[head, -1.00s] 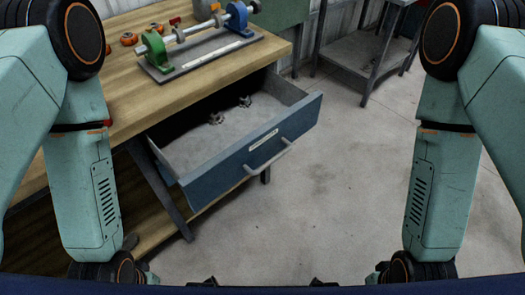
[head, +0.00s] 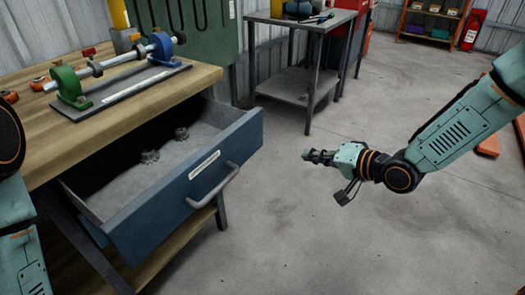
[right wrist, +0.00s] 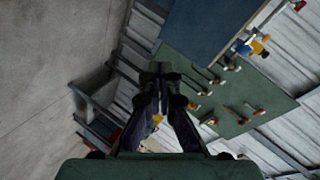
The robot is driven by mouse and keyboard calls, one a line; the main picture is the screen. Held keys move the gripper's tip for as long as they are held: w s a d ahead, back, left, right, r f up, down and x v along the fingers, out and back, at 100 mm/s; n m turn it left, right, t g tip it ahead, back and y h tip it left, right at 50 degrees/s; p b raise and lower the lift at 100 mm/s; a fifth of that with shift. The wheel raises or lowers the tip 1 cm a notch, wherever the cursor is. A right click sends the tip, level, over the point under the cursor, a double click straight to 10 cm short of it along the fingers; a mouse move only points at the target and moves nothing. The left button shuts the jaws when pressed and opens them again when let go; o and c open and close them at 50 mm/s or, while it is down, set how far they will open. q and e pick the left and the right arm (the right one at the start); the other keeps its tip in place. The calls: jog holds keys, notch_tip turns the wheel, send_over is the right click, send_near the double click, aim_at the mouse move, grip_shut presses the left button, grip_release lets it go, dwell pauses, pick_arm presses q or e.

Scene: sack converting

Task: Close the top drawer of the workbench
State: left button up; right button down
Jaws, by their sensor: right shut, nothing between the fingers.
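The top drawer (head: 185,190) of the workbench (head: 110,125) is blue and pulled well out. Its grey bar handle (head: 213,188) and a white label are on its front panel. Two small dark metal parts (head: 150,156) lie inside on the grey drawer bottom. My right gripper (head: 308,155) is shut and empty. It is to the right of the drawer front, apart from it, with its fingers pointing left. In the right wrist view the fingers (right wrist: 160,75) are together. My left arm shows only at the left edge, and its gripper is out of view.
A fixture with green and blue supports (head: 115,75) stands on the bench top. A grey metal table (head: 300,40) stands behind. Farther back are an orange shelf (head: 430,25) and a red extinguisher (head: 472,30).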

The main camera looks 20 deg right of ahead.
jog(key=w+r+y, duration=0.1)
jog(key=m+y+b, duration=0.2)
jog(key=m+b, duration=0.1)
jog(key=b, duration=0.4)
send_near(253, 139)
jog(key=shift+g, duration=0.3)
jog(key=x, duration=0.5)
jog(key=shift+w+a+f, duration=0.1)
jog(key=shift+w, duration=0.1)
jog(key=shift+w+a, duration=0.35)
jog(key=shift+w, duration=0.05)
